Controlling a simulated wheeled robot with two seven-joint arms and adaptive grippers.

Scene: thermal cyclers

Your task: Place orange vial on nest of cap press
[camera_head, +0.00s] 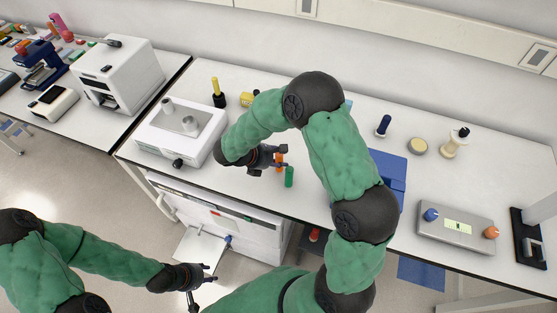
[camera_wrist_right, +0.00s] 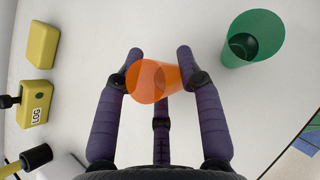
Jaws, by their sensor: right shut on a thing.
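An orange vial (camera_head: 280,160) is held between the fingers of my right gripper (camera_head: 275,159), over the front of the middle bench. In the right wrist view the orange vial (camera_wrist_right: 153,81) sits between the dark fingertips, its open end towards the camera. I cannot tell whether its base touches the bench. A dark device with a pale column (camera_head: 530,240) at the right edge and a blue press-like device (camera_head: 40,62) at the upper left are in view; I cannot tell which is the cap press. My left gripper (camera_head: 208,275) is open and empty, low beside the bench.
A green vial (camera_head: 289,177) stands close beside the orange one; it also shows in the wrist view (camera_wrist_right: 253,38). A white box with a grey top (camera_head: 180,130) is to the left. A blue rack (camera_head: 390,175) and a grey instrument (camera_head: 455,228) are to the right.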

